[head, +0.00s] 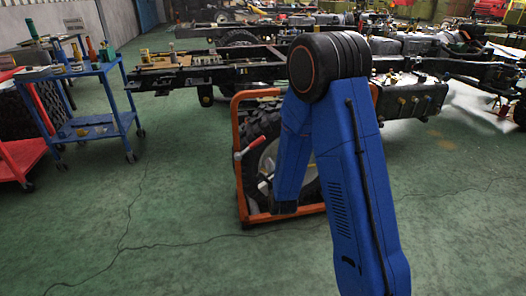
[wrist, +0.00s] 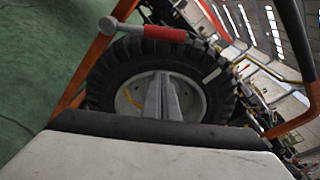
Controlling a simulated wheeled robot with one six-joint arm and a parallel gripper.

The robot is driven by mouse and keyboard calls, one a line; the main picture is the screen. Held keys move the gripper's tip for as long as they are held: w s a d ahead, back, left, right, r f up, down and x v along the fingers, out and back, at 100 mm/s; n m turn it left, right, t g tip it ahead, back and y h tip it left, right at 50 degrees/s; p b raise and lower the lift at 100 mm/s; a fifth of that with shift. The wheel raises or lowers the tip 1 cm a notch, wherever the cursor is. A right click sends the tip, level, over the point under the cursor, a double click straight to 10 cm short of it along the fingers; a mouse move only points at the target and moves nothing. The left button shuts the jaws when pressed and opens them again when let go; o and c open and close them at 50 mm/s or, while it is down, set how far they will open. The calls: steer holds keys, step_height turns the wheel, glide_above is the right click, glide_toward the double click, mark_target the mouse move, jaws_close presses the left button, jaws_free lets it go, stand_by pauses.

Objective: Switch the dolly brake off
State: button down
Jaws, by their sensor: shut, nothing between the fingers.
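The dolly is an orange tube frame (head: 237,125) standing on the floor around a black tyre (head: 262,124) with a pale wheel rim. A lever with a red grip (head: 251,145), likely the brake handle, is on the frame's left side in the head view. In the wrist view the red grip (wrist: 165,33) lies roughly level across the top of the tyre (wrist: 108,73), with a grey end at its left. My gripper (wrist: 161,78) is shut and empty, pointing at the wheel; the red grip appears beyond its tips, apart from them. My arm hides the dolly's right part in the head view.
A blue tool cart (head: 92,128) and a red cart (head: 22,156) stand at the left. A black vehicle chassis (head: 195,72) runs behind the dolly. The green floor in front and between the cart and dolly is clear.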

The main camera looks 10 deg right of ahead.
stand_by(0.4)
steer(key=w+f, duration=0.1)
steer(key=w, duration=0.9)
steer(key=shift+s+a+r, duration=0.25)
steer(key=shift+a+r, duration=0.1)
steer(key=shift+r, duration=0.4)
steer(key=shift+s+a+r, duration=0.2)
steer(key=shift+a+r, duration=0.15)
steer(key=shift+r, duration=0.4)
step_height(320, 180, up, 6)
steer(key=r+n+t+h, duration=0.1)
steer(key=n, duration=0.8)
glide_above(251, 147)
steer(key=s+a, duration=0.1)
steer(key=a, duration=0.2)
steer(key=shift+s+a, duration=0.2)
steer(key=shift+a, duration=0.4)
